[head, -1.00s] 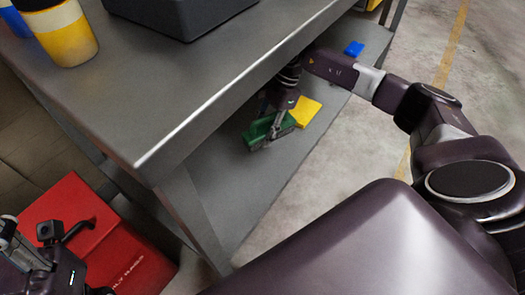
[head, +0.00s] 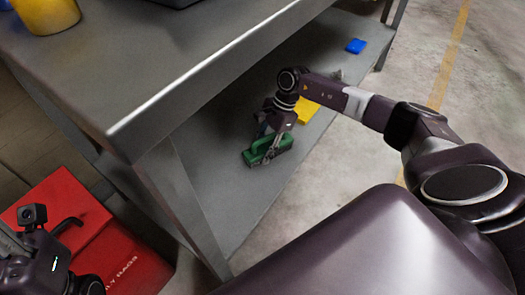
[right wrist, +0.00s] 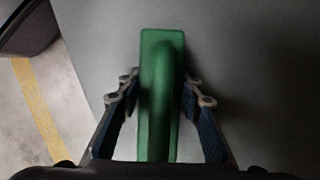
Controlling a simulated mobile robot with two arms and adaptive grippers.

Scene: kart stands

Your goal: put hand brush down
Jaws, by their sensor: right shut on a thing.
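The green hand brush (head: 284,147) is at the lower shelf of the grey bench in the head view. My right gripper (head: 262,150) is shut on it from above. In the right wrist view the brush (right wrist: 162,95) runs lengthwise between the two fingers (right wrist: 162,88), with the grey surface behind it. I cannot tell whether the brush touches the shelf (head: 235,185). My left gripper (head: 18,245) is only partly in view at the lower left, and its fingers are unclear.
A yellow item (head: 306,110) lies on the shelf just beyond the brush, and a blue one (head: 355,46) farther back. The bench top (head: 190,60) overhangs the shelf. A red box (head: 80,225) stands on the floor at left. The shelf's near part is bare.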

